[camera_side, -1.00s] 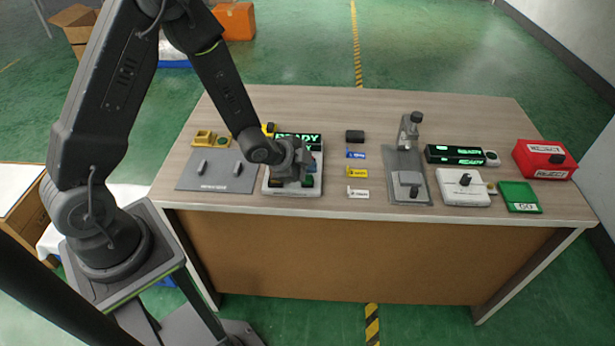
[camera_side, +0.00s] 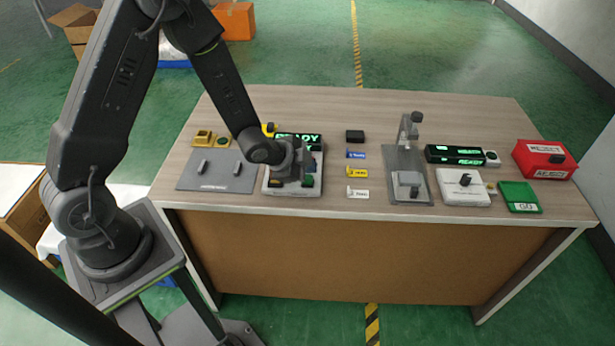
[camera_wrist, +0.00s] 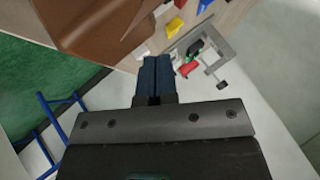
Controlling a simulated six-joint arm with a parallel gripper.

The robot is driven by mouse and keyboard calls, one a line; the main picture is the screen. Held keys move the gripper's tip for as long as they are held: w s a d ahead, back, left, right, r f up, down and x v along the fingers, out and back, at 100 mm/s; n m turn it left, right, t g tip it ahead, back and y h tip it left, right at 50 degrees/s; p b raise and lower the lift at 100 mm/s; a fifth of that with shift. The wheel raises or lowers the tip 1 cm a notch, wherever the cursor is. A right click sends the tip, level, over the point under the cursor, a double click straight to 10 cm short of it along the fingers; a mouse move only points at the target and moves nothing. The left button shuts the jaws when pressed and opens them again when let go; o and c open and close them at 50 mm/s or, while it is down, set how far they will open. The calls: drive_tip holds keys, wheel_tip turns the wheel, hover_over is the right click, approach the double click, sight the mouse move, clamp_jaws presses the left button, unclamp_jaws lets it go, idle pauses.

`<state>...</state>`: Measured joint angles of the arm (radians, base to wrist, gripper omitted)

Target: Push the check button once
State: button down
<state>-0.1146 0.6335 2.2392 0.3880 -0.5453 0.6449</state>
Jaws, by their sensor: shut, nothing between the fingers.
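A white control panel (camera_side: 268,191) stands at the left-middle of the table, with a lit green READY display (camera_side: 298,137) at its back. A green button (camera_side: 308,181) and a dark button with an orange mark (camera_side: 276,183) show at its front edge. I cannot read which one is the check button. My gripper (camera_side: 287,180) is over the panel and hides its middle; whether it touches a button cannot be told. In the wrist view my gripper's dark blue fingers (camera_wrist: 157,63) are shut together with nothing between them.
A grey plate (camera_side: 215,175) with two pegs lies left of the panel. Small labelled tags (camera_side: 357,172) lie to its right, then a grey lever fixture (camera_side: 408,170), a white box (camera_side: 463,188), a green GO block (camera_side: 520,196) and a red REJECT box (camera_side: 545,158).

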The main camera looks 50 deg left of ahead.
sight(308, 179)
idle(0.4)
drive_tip(key=shift+f, duration=0.4)
drive_tip(key=shift+f, duration=0.45)
idle(0.6)
idle(0.3)
drive_tip(key=shift+r, duration=0.9)
drive_tip(key=shift+r, duration=2.5)
